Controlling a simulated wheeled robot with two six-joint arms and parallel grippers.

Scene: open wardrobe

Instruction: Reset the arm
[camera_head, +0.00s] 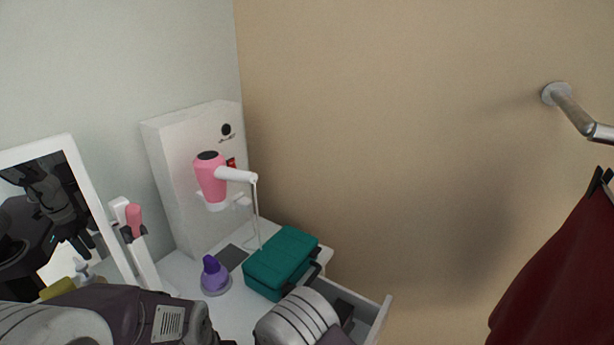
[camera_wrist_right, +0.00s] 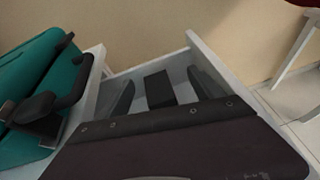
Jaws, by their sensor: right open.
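My right arm (camera_head: 298,318) shows at the bottom middle of the head view, beside the open drawer (camera_head: 382,318). My right gripper (camera_wrist_right: 161,86) is open in the right wrist view, with its two dark fingers spread over the drawer. A small black block (camera_wrist_right: 158,88) shows between the fingers, inside the drawer; I cannot tell whether they touch it. My left arm (camera_head: 120,318) comes in along the bottom left of the head view. Its gripper is outside the frame.
A teal case (camera_head: 283,262) with a dark handle lies beside the drawer. A purple bottle (camera_head: 211,274), a pink hair dryer (camera_head: 210,180) on a stand and a white-framed mirror (camera_head: 82,190) stand to the left. A dark red garment (camera_head: 560,275) hangs at right. The middle air is clear.

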